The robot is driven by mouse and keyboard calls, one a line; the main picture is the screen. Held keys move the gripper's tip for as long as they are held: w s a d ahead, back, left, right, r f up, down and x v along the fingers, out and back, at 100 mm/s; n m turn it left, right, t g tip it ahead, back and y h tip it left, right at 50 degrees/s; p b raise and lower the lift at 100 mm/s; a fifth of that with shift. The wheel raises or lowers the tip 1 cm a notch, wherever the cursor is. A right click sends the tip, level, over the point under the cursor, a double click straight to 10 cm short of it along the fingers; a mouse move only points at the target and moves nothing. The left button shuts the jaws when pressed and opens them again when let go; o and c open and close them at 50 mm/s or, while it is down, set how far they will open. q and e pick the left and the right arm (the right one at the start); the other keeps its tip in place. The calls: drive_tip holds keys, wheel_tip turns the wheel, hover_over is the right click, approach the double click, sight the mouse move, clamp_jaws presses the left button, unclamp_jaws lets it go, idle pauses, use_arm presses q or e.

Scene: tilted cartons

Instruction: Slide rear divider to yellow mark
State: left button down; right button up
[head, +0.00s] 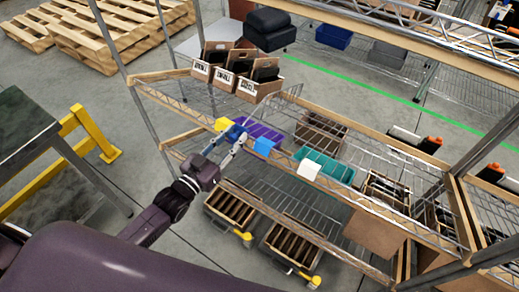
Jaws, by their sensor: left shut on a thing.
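My left gripper (237,137) reaches in from the lower left to the front edge of the wire shelf. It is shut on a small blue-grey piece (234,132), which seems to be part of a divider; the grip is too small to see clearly. A yellow mark (223,124) sits on the front rail just left of the gripper. A wire divider panel (284,102) stands on the shelf behind, right of the tilted cartons. I cannot tell whether it joins the held piece. My right gripper is not in view.
Tilted open cartons (247,86) stand at the shelf's left. A purple bin (266,132), blue tag (263,147), white tag (309,170) and teal bin (327,166) lie right of the gripper. Slotted crates (230,209) sit below. A yellow guard rail (84,138) stands left.

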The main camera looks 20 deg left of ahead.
use_arm(q)
drive_tip(key=w+a, duration=0.2)
drive_tip(key=a, duration=0.4)
drive_tip(key=shift+a+b, duration=0.3)
drive_tip(key=shift+b, duration=0.1)
drive_tip(key=c, duration=1.7)
unclamp_jaws()
drive_tip(key=v, duration=1.2)
